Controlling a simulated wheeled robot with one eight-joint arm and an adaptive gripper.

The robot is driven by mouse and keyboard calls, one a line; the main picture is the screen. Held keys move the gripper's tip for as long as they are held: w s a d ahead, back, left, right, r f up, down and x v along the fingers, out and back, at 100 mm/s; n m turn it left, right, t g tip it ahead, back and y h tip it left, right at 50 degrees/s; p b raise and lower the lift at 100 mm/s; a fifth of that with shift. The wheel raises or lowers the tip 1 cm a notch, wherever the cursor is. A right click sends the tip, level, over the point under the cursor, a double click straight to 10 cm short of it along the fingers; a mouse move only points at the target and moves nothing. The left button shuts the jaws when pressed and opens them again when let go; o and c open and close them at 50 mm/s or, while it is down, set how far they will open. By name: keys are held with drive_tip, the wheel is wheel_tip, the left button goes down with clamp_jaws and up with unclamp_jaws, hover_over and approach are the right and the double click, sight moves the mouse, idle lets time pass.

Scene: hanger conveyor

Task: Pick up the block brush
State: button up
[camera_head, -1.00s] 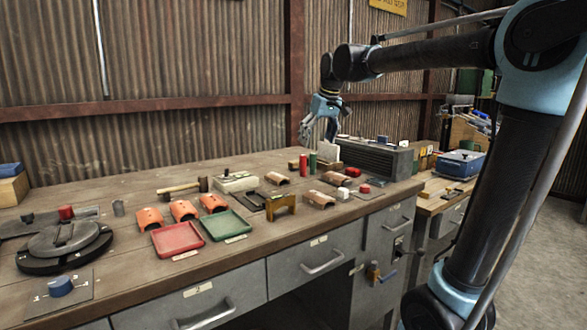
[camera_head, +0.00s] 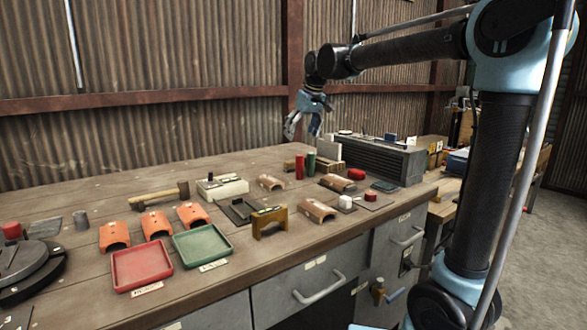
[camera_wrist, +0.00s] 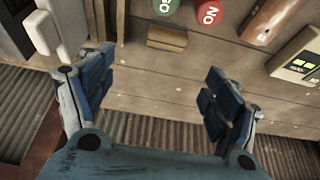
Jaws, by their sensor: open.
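A small brown wooden block, which looks like the block brush (camera_wrist: 167,38), lies on the bench near the wall. In the head view the block (camera_head: 289,165) is partly hidden behind the red cylinder. Its bristles cannot be made out. My gripper (camera_head: 303,128) hangs above the back of the bench, over the area of the block, with its fingers pointing down. In the wrist view my gripper (camera_wrist: 158,78) is open and empty. The block lies beyond the fingertips, roughly between them and apart from them.
A red cylinder (camera_head: 299,167) and a green cylinder (camera_head: 311,164) stand close beside the block. A white block (camera_head: 328,149) and a grey vented box (camera_head: 372,158) stand to the right. Trays, orange curved pieces and a mallet (camera_head: 160,196) lie to the left. The corrugated wall is close behind.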

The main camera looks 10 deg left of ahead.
hover_over(293, 161)
drive_tip(key=d, duration=0.1)
wheel_tip(293, 161, down, 6)
drive_tip(key=shift+d+f, duration=0.15)
drive_tip(key=shift+s+x, duration=0.2)
drive_tip(key=shift+x, duration=1.3)
drive_tip(key=shift+s+x, duration=0.2)
drive_tip(key=shift+x, duration=1.3)
drive_tip(key=shift+f, duration=0.1)
drive_tip(key=shift+c, duration=0.3)
drive_tip(key=c, duration=1.1)
